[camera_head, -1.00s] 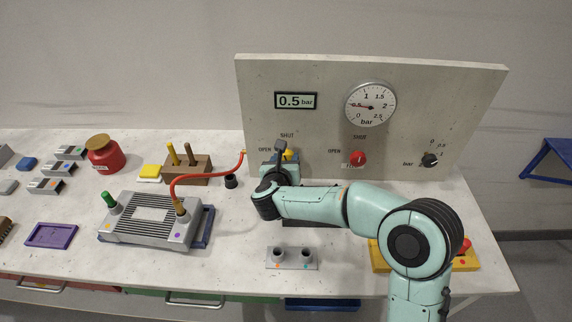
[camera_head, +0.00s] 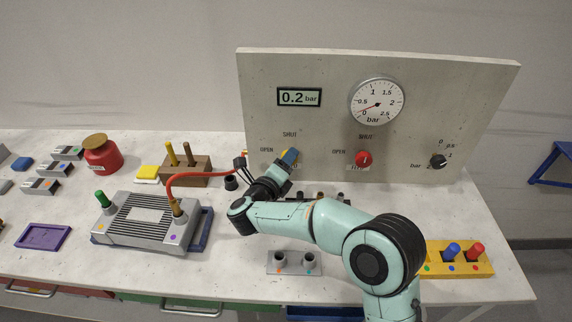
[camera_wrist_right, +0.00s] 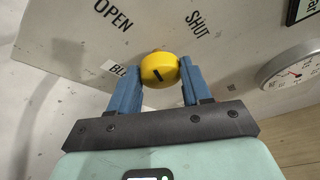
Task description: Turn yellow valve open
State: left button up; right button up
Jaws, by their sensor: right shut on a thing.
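The yellow valve (camera_wrist_right: 158,66) is a round knob with a short black mark, on the upright panel. The wrist view shows it between the two blue fingers of my right gripper (camera_wrist_right: 158,80), which is shut on it. In the head view my right gripper (camera_head: 289,158) is tilted at the panel's lower left and hides most of the valve. My left gripper is not in view.
A red valve (camera_head: 363,158) and a black knob (camera_head: 438,161) are to the right on the panel, below a round gauge (camera_head: 377,102). A red hose (camera_head: 200,175) runs from the grey finned unit (camera_head: 145,220) towards the panel, close to my gripper's left.

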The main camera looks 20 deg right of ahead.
jog(key=shift+f+n+t+h+b, duration=0.15)
jog(key=shift+n+h+b, duration=0.2)
jog(key=shift+n, duration=0.4)
jog(key=shift+n+t+h+b, duration=0.15)
jog(key=shift+n+h+b, duration=0.15)
jog(key=shift+n, duration=0.45)
jog(key=o, duration=1.1)
jog(key=shift+c, duration=0.2)
jog(key=b+v, duration=0.1)
jog(key=v, duration=1.2)
jog(key=shift+s, duration=0.2)
jog(key=shift+a, duration=0.15)
